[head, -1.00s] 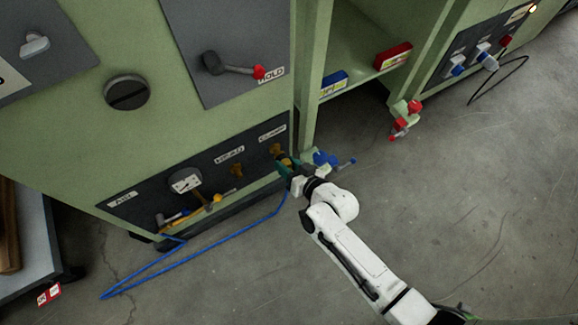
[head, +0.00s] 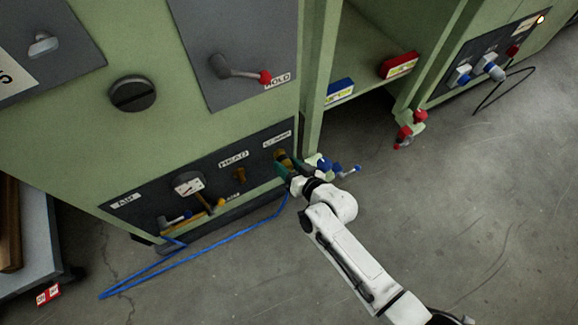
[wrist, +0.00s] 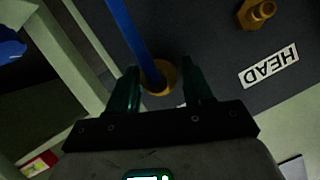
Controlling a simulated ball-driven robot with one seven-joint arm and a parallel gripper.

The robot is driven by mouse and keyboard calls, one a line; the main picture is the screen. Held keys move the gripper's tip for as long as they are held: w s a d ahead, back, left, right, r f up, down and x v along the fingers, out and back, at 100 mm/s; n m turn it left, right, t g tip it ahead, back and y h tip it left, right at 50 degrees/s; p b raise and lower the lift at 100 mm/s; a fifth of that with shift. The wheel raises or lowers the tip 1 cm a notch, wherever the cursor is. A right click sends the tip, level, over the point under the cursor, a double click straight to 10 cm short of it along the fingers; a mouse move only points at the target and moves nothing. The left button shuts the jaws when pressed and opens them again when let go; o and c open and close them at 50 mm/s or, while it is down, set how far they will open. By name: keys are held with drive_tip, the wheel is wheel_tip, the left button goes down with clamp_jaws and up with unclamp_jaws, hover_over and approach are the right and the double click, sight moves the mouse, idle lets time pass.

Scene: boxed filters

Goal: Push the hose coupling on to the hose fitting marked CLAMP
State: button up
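My gripper (head: 287,170), with green fingers, is at the right end of the dark lower panel. In the wrist view my gripper (wrist: 161,85) has one finger on each side of the brass hose coupling (wrist: 165,72) and appears shut on it. The blue hose (wrist: 128,30) runs to the coupling and also trails over the floor in the head view (head: 205,250). Brass shows between the fingers and the panel, below the CLAMP label (head: 277,140). The fitting there is mostly hidden, and I cannot tell how far the coupling is on it.
Another brass fitting (head: 239,175) is at the HEAD label (head: 233,158); it also shows in the wrist view (wrist: 256,13). A gauge (head: 188,183) is farther left. A blue valve (head: 325,164) is close right of my gripper. A red valve (head: 405,135) is farther right. Open floor lies right.

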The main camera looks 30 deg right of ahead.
drive_tip(key=o, duration=0.3)
drive_tip(key=p+v, duration=0.3)
drive_tip(key=v, duration=0.7)
drive_tip(key=shift+s, duration=0.4)
drive_tip(key=shift+r, duration=0.1)
